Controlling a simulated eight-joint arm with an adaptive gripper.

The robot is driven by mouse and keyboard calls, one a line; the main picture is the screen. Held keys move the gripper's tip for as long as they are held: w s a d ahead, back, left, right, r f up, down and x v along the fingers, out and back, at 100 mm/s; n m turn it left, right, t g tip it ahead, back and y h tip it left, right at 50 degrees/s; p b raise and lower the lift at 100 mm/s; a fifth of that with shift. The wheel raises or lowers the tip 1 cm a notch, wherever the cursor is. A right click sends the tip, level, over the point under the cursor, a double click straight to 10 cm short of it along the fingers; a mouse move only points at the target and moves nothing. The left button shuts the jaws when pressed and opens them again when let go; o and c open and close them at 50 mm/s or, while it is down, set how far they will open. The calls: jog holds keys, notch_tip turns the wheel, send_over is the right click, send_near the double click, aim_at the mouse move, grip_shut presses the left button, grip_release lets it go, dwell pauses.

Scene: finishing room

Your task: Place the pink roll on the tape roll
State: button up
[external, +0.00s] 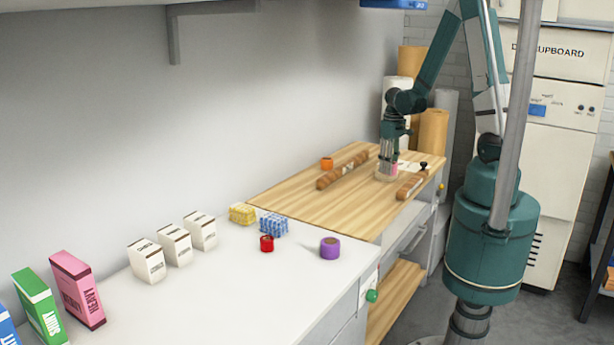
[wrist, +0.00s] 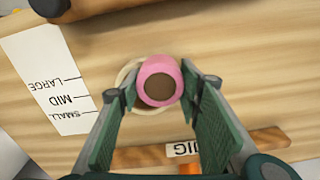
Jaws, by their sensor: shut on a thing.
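The pink roll (wrist: 160,82) is upright between the two fingertips of my gripper (wrist: 159,85), which is shut on it. In the external view my gripper (external: 389,158) points down over the wooden board, and a bit of pink shows between its fingers. A pale beige tape roll (wrist: 124,76) lies under the pink roll, its rim showing mostly at the left; the rest is hidden by the pink roll and fingers. In the external view it appears as a pale ring (external: 384,177) below the fingers. I cannot tell whether the two rolls touch.
A white size card (wrist: 52,80) lies left of the rolls in the wrist view.

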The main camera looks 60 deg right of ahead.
jog(key=shift+f, duration=0.15)
jog(key=o, duration=0.9)
jog(key=shift+r, duration=0.25)
jog(key=shift+r+p, duration=1)
jog(key=shift+r, duration=4.9)
